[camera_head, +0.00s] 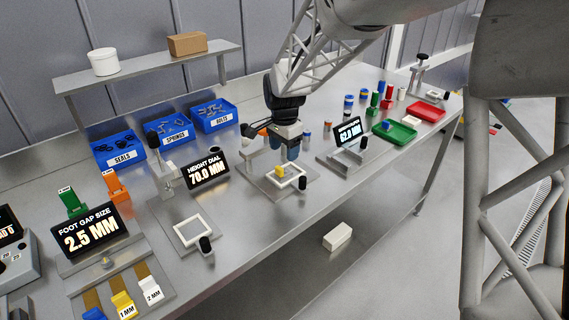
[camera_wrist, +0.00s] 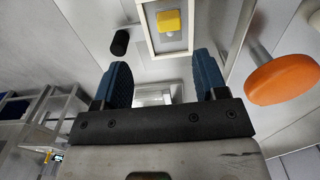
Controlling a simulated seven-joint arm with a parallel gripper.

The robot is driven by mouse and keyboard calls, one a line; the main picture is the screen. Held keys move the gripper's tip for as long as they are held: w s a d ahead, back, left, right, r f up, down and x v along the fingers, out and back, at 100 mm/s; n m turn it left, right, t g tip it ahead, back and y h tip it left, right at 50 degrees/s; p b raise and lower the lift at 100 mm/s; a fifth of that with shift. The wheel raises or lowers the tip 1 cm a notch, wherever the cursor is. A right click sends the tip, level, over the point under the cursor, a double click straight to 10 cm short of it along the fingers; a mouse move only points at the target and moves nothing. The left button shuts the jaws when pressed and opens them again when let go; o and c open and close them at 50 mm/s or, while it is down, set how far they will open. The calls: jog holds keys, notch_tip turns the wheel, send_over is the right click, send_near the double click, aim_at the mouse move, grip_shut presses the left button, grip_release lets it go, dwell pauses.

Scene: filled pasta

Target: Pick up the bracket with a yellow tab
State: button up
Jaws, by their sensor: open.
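A small yellow tab (camera_head: 281,171) shows inside a white square frame (camera_head: 297,183) on the middle metal fixture. The yellow tab also shows at the top of the wrist view (camera_wrist: 169,20); the shape of the bracket around it is hard to make out. My gripper (camera_head: 288,152) is over this fixture, close to the yellow tab. In the wrist view, my gripper's two blue pads (camera_wrist: 163,72) are apart with nothing between them, and the yellow tab lies beyond them.
An orange knob (camera_wrist: 280,79) stands right of my gripper, and a black knob (camera_wrist: 120,42) left of the frame. An empty white frame (camera_head: 194,230) is on the left fixture. Displays, blue bins (camera_head: 215,115) and colored trays (camera_head: 426,111) share the bench.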

aim_at(281, 169)
jog(key=shift+w+a+f, duration=0.35)
jog(key=shift+a+f, duration=0.05)
jog(key=shift+a, duration=0.1)
jog(key=shift+f, duration=0.15)
jog(key=shift+f, duration=1.15)
jog(key=shift+w+f, duration=0.1)
jog(key=shift+f, duration=2.5)
jog(key=c, duration=1.1)
